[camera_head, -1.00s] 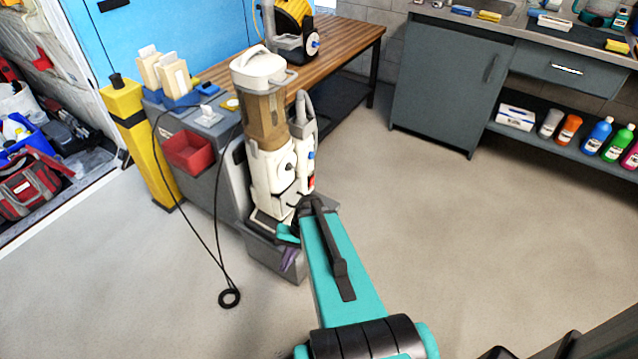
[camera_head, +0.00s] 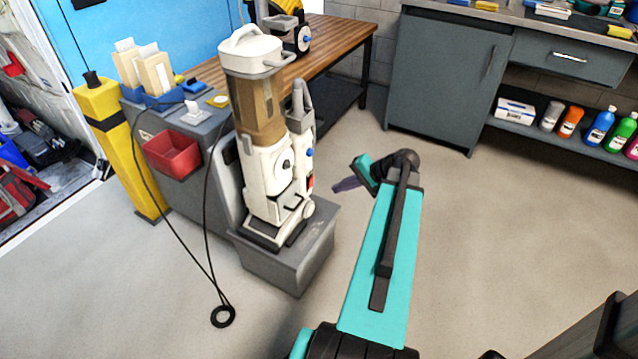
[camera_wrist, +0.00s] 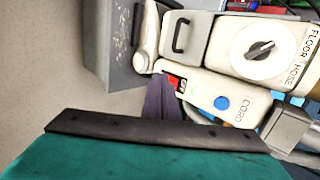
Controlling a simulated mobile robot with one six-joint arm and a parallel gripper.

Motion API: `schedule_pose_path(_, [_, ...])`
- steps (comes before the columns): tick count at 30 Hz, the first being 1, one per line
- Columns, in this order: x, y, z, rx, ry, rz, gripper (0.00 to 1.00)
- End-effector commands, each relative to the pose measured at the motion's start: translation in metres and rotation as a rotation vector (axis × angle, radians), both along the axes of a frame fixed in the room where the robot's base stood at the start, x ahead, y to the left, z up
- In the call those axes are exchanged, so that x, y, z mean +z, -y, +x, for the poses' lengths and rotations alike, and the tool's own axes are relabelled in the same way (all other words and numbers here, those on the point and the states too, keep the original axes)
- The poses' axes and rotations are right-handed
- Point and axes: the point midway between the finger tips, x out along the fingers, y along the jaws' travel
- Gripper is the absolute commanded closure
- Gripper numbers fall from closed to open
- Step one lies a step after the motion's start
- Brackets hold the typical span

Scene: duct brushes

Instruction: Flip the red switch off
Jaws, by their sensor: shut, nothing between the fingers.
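The white upright vacuum (camera_head: 262,175) stands on a grey block beside the grey cabinet. Its red switch (camera_head: 310,184) is a small patch low on its right side, below a blue button. In the wrist view the red switch (camera_wrist: 172,81) sits by a dark marked plate, beside the blue button (camera_wrist: 221,103) and the word CORD. I cannot tell which way it is flipped. My gripper (camera_head: 343,186) is to the right of the vacuum, its purple fingers shut and empty, pointing left at about switch height. In the wrist view the fingers (camera_wrist: 163,101) partly cover the switch's surroundings; contact is unclear.
A FLOOR/HOSE dial (camera_wrist: 260,50) is near the switch. A red bin (camera_head: 172,153) hangs on the cabinet, and a black cord (camera_head: 222,316) trails to the floor. A wooden bench (camera_head: 335,40) stands behind. The floor to the right is clear.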

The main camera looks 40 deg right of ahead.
Motion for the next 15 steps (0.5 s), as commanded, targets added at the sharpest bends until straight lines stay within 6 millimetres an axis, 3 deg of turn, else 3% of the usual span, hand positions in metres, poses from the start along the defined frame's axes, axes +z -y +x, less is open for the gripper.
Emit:
schedule_pose_path(1, [0.001, 0.013, -0.007, -0.024, 0.018, -0.004, 1.00])
schedule_pose_path(6, [0.017, 0.035, -0.021, -0.069, 0.060, -0.010, 1.00])
schedule_pose_path(15, [0.022, 0.043, -0.026, -0.084, 0.072, -0.012, 1.00])
